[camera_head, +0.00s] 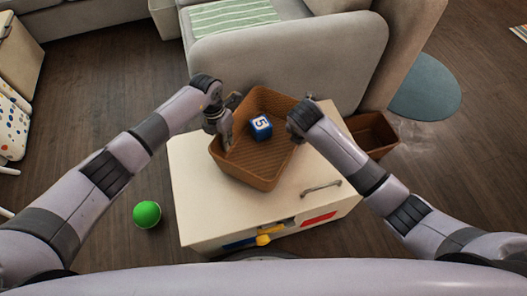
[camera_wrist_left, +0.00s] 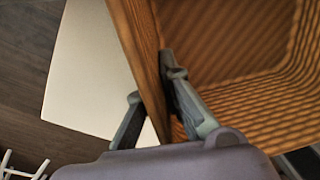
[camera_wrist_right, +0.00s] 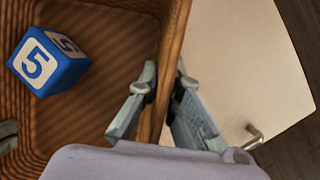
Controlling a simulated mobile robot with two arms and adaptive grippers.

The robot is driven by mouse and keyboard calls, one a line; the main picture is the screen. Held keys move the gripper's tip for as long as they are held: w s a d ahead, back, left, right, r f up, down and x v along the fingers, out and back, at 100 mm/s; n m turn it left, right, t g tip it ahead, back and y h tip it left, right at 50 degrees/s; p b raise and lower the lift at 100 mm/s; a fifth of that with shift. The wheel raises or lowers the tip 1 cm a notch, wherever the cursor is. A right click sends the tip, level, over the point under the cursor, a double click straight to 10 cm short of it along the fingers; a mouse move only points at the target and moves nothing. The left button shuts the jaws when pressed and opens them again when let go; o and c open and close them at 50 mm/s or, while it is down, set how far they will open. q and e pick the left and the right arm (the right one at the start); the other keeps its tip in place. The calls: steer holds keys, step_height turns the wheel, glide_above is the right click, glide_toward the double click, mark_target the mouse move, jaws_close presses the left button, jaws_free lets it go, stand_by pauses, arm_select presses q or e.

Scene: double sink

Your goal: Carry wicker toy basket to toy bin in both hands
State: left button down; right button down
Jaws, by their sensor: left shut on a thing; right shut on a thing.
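The brown wicker toy basket (camera_head: 271,103) is tilted in the head view, over a cream cabinet (camera_head: 205,205); I cannot tell whether it touches the top. My left gripper (camera_head: 226,130) is shut on the basket's left wall, one finger inside and one outside (camera_wrist_left: 153,80). My right gripper (camera_wrist_right: 165,78) is shut on the opposite wall, its fingers mostly hidden by my wrist in the head view. Which thing is the toy bin is unclear.
A brown open box (camera_head: 375,132) stands behind the cabinet at right. The cabinet has a metal handle (camera_head: 321,187) and coloured toys at its front (camera_head: 265,236). A green ball (camera_head: 147,214) lies on the floor at left. A grey sofa (camera_head: 300,60) stands behind.

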arm_select(q)
steer(key=shift+f, duration=0.5)
arm_select(e)
steer(key=shift+d+f, duration=0.1)
steer(key=shift+f, duration=0.4)
arm_select(q)
steer(key=c, duration=2.2)
jaws_free()
steer(key=shift+r, duration=0.15)
arm_select(e)
steer(key=c, duration=2.2)
jaws_free()
steer(key=shift+r, duration=0.15)
arm_select(q)
steer(key=o, duration=0.4)
arm_select(e)
steer(key=o, duration=0.4)
steer(key=shift+r, duration=0.1)
arm_select(q)
steer(key=r, duration=0.8)
steer(key=a+r, duration=0.1)
steer(key=r, duration=0.3)
steer(key=shift+w, duration=0.3)
arm_select(e)
steer(key=v, duration=1.2)
